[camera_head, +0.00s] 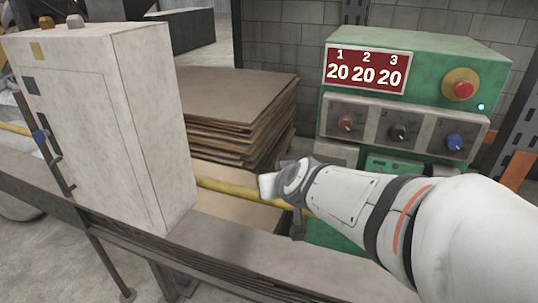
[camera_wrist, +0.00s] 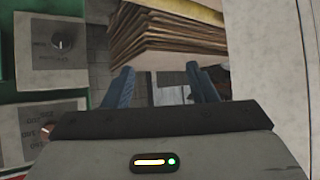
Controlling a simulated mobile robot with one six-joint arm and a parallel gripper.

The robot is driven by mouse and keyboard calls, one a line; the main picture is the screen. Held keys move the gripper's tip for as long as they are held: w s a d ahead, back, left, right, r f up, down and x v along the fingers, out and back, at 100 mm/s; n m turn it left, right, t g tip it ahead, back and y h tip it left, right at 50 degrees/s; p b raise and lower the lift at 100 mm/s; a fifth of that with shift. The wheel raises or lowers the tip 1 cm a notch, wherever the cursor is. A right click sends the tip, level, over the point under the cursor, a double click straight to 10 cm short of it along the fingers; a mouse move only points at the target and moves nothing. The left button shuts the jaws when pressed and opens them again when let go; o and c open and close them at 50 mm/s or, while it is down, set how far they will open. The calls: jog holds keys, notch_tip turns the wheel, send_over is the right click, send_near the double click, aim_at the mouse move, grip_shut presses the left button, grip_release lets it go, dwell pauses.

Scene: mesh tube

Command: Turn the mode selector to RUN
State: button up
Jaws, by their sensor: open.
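The green machine (camera_head: 420,50) carries a grey panel with a red-brown knob (camera_head: 346,123), a black knob (camera_head: 398,132) and a blue knob (camera_head: 454,142). A separate small grey plate (camera_head: 335,153) sits below its left end, partly hidden by my arm. In the wrist view a grey plate at the upper left bears a dark knob with a light pointer (camera_wrist: 62,41). The lettering is too small to read, so I cannot tell which knob is the mode selector. My gripper (camera_wrist: 160,85) is open and empty, its fingers apart, left of the machine and touching no knob.
A stack of brown sheets (camera_head: 230,105) stands behind my gripper. A tall pale cabinet (camera_head: 120,130) stands at the left. A yellow bar (camera_head: 225,188) runs behind my gripper, and a grey rail (camera_head: 270,262) crosses the front. A red button (camera_head: 463,89) sits on the machine's upper right.

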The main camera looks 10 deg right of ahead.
jog(key=w+d+f+m+t+h+b, duration=0.45)
jog(key=d+f+h+b, duration=0.7)
jog(key=b, duration=0.55)
jog(key=b+x, duration=0.2)
jog(key=x, duration=0.5)
jog(key=shift+d+r+g, duration=0.3)
jog(key=shift+d+g, duration=0.15)
jog(key=shift+d, duration=0.15)
jog(key=shift+m, duration=0.25)
